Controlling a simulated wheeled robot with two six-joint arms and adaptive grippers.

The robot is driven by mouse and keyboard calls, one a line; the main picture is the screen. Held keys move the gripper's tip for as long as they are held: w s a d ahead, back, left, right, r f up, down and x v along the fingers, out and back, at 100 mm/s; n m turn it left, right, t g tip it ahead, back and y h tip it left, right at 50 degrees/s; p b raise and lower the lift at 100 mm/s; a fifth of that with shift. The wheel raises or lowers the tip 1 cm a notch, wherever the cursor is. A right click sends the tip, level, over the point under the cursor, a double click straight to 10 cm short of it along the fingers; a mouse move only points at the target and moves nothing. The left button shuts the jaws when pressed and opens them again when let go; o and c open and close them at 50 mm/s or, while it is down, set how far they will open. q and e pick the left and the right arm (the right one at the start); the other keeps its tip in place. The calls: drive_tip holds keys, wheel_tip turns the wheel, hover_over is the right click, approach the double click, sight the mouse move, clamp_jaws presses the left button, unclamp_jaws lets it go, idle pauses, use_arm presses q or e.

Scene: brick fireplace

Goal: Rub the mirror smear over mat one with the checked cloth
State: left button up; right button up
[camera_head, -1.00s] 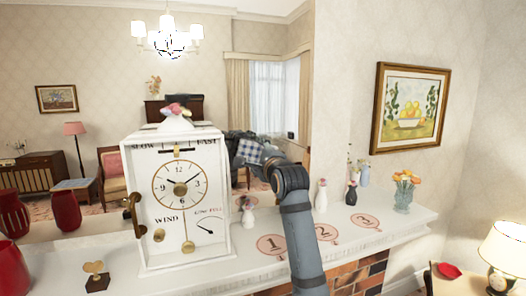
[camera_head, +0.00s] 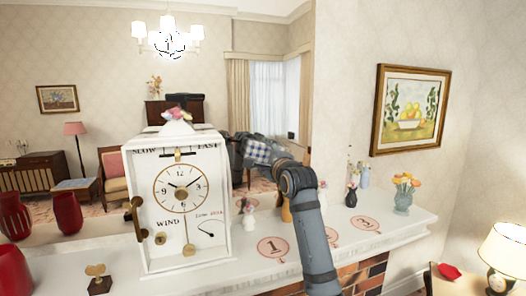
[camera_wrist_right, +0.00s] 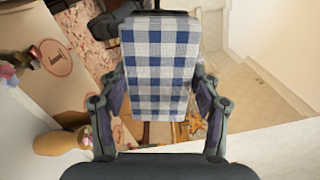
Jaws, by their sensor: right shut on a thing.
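My right gripper (camera_head: 262,150) is shut on the blue-and-white checked cloth (camera_head: 257,153) and holds it up over the mantel, in front of the large mirror. In the right wrist view the cloth (camera_wrist_right: 160,65) hangs flat between the two fingers. Mat one (camera_head: 274,249), a pink disc marked 1, lies on the mantel to the right of the clock, below the gripper. I cannot make out a smear on the mirror. I cannot tell whether the cloth touches the glass. My left gripper is not in view.
A white clock (camera_head: 204,190) stands left of the gripper. A tan vase (camera_head: 286,211) is partly behind my right arm, with mat three (camera_head: 366,223) farther right. Several vases, including a glass one with orange flowers (camera_head: 403,198), stand at the mantel's right.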

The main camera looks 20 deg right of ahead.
drive_tip(key=shift+w+d, duration=0.15)
drive_tip(key=shift+d, duration=2.4)
drive_tip(key=shift+d, duration=1.8)
drive_tip(key=shift+w, duration=0.1)
